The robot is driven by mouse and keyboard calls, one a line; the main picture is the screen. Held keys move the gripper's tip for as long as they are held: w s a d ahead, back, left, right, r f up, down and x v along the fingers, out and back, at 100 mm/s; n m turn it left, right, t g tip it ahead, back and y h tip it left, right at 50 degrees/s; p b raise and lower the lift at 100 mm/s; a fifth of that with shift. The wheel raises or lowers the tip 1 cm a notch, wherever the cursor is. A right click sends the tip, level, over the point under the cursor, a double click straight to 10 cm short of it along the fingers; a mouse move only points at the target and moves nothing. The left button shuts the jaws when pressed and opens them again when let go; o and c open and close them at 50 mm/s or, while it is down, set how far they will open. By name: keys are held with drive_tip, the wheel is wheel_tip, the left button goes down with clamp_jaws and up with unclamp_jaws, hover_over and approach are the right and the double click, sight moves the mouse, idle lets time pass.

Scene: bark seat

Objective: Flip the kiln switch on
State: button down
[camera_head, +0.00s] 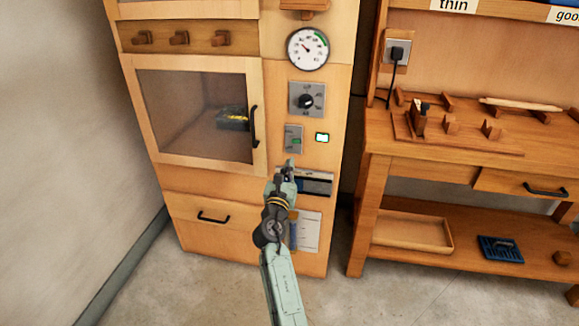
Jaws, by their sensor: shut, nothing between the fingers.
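The kiln (187,198) is a tall wooden cabinet with a glass-fronted door on its left. The kiln switch (293,138) is a small grey plate with a green part, on the panel right of the door. My gripper (289,164) is shut and empty. Its tips show just below the switch plate in the picture; I cannot tell whether they touch the panel. A small green-lit indicator (322,138) is right of the switch. A grey dial plate (306,99) and a round white gauge (307,48) are above it.
My arm covers part of the lower panel, where a dark slot (318,184) and a paper sheet (309,231) show. The door handle (254,127) juts out left of the switch. A wooden workbench (460,150) stands to the right. The floor in front is clear.

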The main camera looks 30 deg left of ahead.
drive_tip(key=s+r, duration=0.2)
drive_tip(key=s+d+r, duration=0.1)
drive_tip(key=r, duration=0.1)
drive_tip(key=shift+s+d+p, duration=0.2)
drive_tip(key=shift+s+p, duration=0.15)
drive_tip(key=shift+s, duration=0.05)
